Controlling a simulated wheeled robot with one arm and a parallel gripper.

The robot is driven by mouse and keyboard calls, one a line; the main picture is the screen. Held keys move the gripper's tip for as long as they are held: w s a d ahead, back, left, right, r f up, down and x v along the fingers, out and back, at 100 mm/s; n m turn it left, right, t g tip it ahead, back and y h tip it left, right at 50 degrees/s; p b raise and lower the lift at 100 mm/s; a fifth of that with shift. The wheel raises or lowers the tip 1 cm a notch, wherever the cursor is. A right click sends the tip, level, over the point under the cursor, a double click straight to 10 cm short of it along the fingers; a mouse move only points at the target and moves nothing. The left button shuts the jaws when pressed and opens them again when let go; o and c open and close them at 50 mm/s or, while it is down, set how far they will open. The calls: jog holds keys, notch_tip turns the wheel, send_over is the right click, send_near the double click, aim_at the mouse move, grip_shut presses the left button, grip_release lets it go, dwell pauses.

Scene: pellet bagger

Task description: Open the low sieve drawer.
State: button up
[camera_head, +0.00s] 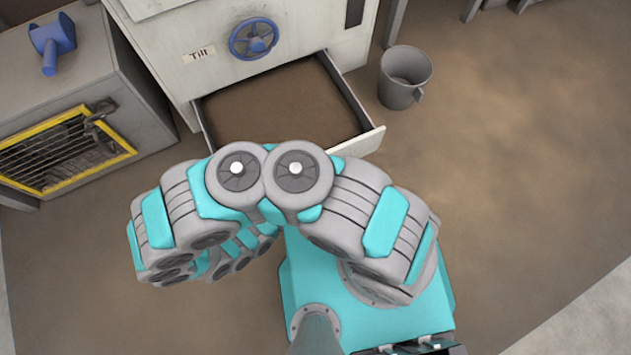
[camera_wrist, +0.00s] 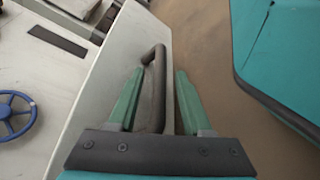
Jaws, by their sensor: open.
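The low sieve drawer (camera_head: 372,140) is pulled out of the white machine, and its brown inside shows in the head view. My arm covers most of its front there. In the wrist view a dark bar handle (camera_wrist: 156,92) stands on a pale panel (camera_wrist: 105,110), apparently the drawer front. My gripper (camera_wrist: 159,73) is open, with one green finger on each side of the handle. I cannot tell whether either finger touches it. My gripper is hidden behind my arm in the head view.
A blue handwheel (camera_head: 253,39) and a "Tilt" label (camera_head: 199,55) are on the machine above the drawer. A grey bucket (camera_head: 404,78) stands right of the drawer. A grey cabinet with a yellow-framed grille (camera_head: 65,150) stands left. The floor at right is clear.

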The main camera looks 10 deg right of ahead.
jog(key=v, duration=0.6)
dwell(0.5)
